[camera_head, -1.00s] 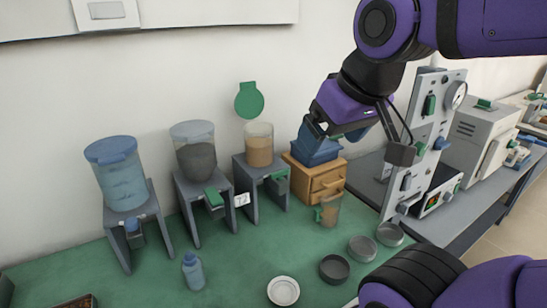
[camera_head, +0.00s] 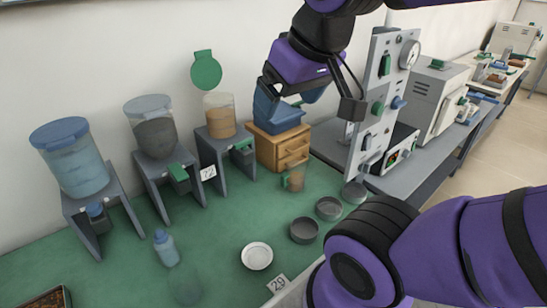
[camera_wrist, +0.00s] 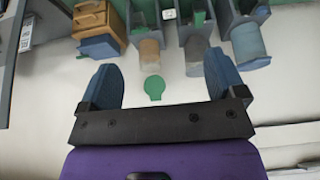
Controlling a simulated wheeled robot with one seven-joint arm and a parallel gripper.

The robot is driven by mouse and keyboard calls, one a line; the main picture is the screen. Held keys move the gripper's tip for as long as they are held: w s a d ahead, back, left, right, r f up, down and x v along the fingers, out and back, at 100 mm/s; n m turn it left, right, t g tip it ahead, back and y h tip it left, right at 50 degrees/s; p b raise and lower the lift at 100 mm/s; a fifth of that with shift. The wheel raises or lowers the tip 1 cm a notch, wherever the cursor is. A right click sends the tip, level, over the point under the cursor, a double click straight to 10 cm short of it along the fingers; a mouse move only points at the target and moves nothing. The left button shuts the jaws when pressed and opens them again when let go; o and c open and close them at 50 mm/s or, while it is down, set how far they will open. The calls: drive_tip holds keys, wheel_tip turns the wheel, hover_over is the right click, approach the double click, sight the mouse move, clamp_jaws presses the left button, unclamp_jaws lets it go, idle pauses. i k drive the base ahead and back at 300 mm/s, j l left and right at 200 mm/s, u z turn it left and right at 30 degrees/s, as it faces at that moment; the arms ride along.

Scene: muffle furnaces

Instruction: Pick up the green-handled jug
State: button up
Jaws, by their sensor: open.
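The green-handled jug (camera_head: 297,179) is a small clear, brownish vessel standing upright on the green bench top, in front of the small wooden drawer unit. Its green handle (camera_head: 284,182) points left in the head view. I cannot make out the jug in the wrist view. My gripper (camera_head: 291,98) is open, with blue fingers apart, above and behind the jug near the blue bin. It also shows in the wrist view (camera_wrist: 163,78) with nothing between its fingers.
The wooden drawers (camera_head: 282,148) carry a blue bin (camera_head: 278,117). Hoppers on grey stands, including a blue-lidded one (camera_head: 72,160), line the wall. A white dish (camera_head: 257,256) and dark dishes (camera_head: 304,230) lie in front. A control panel (camera_head: 376,110) rises to the right.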

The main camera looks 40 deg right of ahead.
sight(294, 179)
drive_tip(key=l+u, duration=0.1)
drive_tip(key=l, duration=0.4)
drive_tip(key=k+l, duration=0.1)
drive_tip(key=l, duration=0.4)
drive_tip(key=l+u, duration=0.15)
drive_tip(key=l, duration=0.35)
drive_tip(key=k+l, duration=0.15)
drive_tip(key=l, duration=0.3)
drive_tip(key=k+l+u, duration=0.15)
drive_tip(key=l, duration=0.85)
drive_tip(key=k+l+u, duration=0.15)
drive_tip(key=l, duration=0.3)
drive_tip(key=k+l, duration=0.15)
drive_tip(key=l, duration=0.3)
drive_tip(key=k+l+z, duration=0.2)
drive_tip(key=i+u, duration=0.15)
drive_tip(key=u, duration=0.15)
